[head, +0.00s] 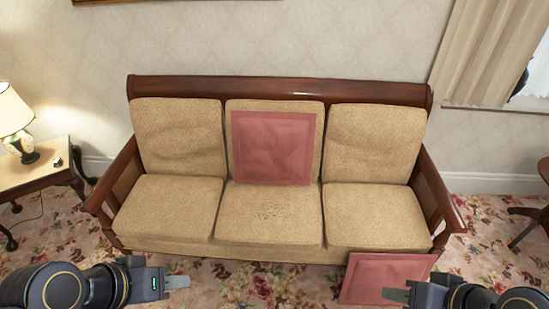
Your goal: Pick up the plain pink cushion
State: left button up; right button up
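A pink cushion (273,148) stands upright on the sofa's middle seat, against the middle back cushion. A second pink cushion (386,277) is low in front of the sofa's right end, by the floor; its lower edge is partly hidden by my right gripper. Both look plain pink with a bordered edge, and I cannot tell them apart by pattern. My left gripper (177,282) is at the bottom left, apart from both cushions. My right gripper (396,295) overlaps the lower cushion in the picture; I cannot tell whether it touches. Neither gripper's finger gap can be made out.
A beige sofa (170,205) with a dark wooden frame stands against the wall. A side table (40,170) with a lit lamp (15,120) is at the left. A dark wooden piece of furniture (530,212) is at the right edge. Flowered carpet (260,285) shows in front.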

aim_at(269, 146)
jog(key=i+j, duration=0.1)
jog(key=i, duration=0.25)
jog(key=i+u, duration=0.4)
jog(key=i, duration=0.15)
jog(key=i+u, duration=0.5)
jog(key=u, duration=0.45)
